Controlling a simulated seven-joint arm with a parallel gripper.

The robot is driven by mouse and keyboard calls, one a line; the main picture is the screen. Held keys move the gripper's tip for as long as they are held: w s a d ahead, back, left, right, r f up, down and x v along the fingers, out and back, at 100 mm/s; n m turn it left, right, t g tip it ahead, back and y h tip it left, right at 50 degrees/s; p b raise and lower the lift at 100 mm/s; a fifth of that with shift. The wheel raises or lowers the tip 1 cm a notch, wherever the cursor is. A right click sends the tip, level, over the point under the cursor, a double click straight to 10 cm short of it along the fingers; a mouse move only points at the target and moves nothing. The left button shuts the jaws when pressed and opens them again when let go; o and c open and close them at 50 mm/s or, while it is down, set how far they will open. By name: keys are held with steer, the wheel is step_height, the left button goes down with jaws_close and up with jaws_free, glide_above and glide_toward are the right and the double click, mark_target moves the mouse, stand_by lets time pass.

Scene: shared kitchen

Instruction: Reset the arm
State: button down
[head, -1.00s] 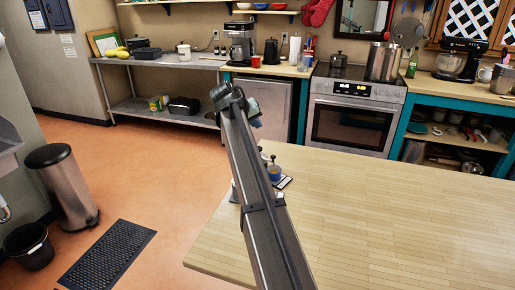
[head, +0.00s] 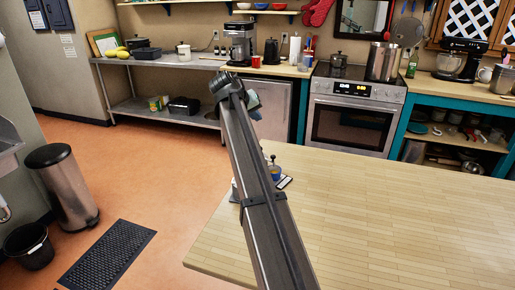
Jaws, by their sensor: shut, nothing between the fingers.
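My arm rises from the bottom edge of the head view over the near left part of the wooden table (head: 390,215). Its upper end stands in front of the floor and the back counter. A grey-blue part of my arm shows just right of that end. My gripper cannot be made out; it seems hidden behind the arm. Nothing is seen held.
A small blue cup (head: 275,173) and a dark-and-white flat item (head: 284,183) sit on the table's left edge, partly behind my arm. The table's right side is clear. An oven (head: 350,120) and steel shelf table (head: 165,61) stand behind.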

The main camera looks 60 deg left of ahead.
steer(key=shift+f, duration=4.45)
steer(key=shift+f, duration=0.2)
steer(key=shift+f, duration=0.2)
steer(key=shift+f, duration=1.2)
stand_by(0.4)
steer(key=shift+r, duration=1.65)
